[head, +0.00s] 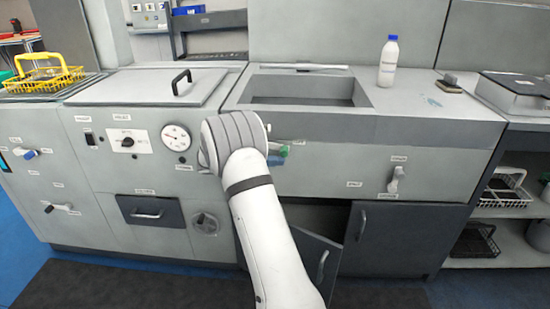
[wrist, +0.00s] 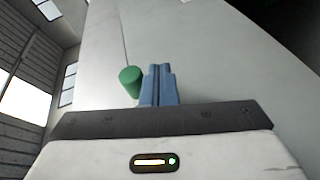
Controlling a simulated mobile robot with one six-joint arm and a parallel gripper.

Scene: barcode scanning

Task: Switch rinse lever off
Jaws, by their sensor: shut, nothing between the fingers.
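A green lever or knob (head: 283,151) shows on the front panel below the sink basin, just right of my wrist in the head view. In the wrist view the green knob (wrist: 130,80) is right beside the fingers, on their left; I cannot tell whether they touch. My gripper (wrist: 158,72) has blue fingers shut together with nothing between them. In the head view my gripper (head: 275,160) is mostly hidden behind my arm. A white lever (head: 395,180) is on the panel farther right. The labels are too small to read, so I cannot tell which is the rinse lever.
A gauge (head: 176,137) sits left of my arm. A cabinet door (head: 318,262) below stands ajar. A white bottle (head: 388,62) stands on the counter.

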